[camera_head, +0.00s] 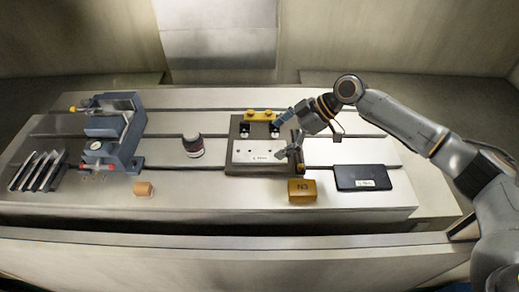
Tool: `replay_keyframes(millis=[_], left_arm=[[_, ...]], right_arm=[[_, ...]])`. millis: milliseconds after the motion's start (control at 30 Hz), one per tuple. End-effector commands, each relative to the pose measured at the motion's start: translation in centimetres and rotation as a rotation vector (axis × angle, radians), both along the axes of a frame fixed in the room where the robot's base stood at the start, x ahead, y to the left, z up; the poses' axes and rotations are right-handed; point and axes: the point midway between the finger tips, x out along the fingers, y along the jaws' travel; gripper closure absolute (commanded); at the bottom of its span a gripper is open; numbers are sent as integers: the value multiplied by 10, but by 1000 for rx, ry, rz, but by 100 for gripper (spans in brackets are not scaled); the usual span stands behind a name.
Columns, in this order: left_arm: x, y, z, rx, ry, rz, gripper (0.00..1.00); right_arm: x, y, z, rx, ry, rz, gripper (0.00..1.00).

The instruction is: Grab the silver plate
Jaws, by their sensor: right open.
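The silver plate (257,151) lies flat in a dark base (234,136) near the middle of the table, with small holes and a small label on its face. My right gripper (287,137) comes in from the right and is open, its fingers over the right edge of the plate and base. It hides part of that edge. I cannot tell whether a finger touches the plate. My left gripper is not in view.
A blue-grey vise (113,135) and a slotted rack (38,171) stand at the left. The front table edge is clear.

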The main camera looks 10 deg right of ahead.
Motion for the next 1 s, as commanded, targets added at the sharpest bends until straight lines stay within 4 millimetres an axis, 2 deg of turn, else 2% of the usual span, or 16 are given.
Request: replay_keyframes(millis=[200, 400, 633, 667, 1000], left_arm=[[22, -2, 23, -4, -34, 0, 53], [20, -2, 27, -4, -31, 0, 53], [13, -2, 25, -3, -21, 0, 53], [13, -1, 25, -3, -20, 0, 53], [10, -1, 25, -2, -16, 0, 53]], right_arm=[[7, 17, -20, 0, 4, 1, 0], [10, 30, -38, -1, 2, 0, 0], [10, 31, -40, -1, 0, -1, 0], [10, 31, -40, -1, 0, -1, 4], [10, 31, -40, -1, 1, -1, 73]])
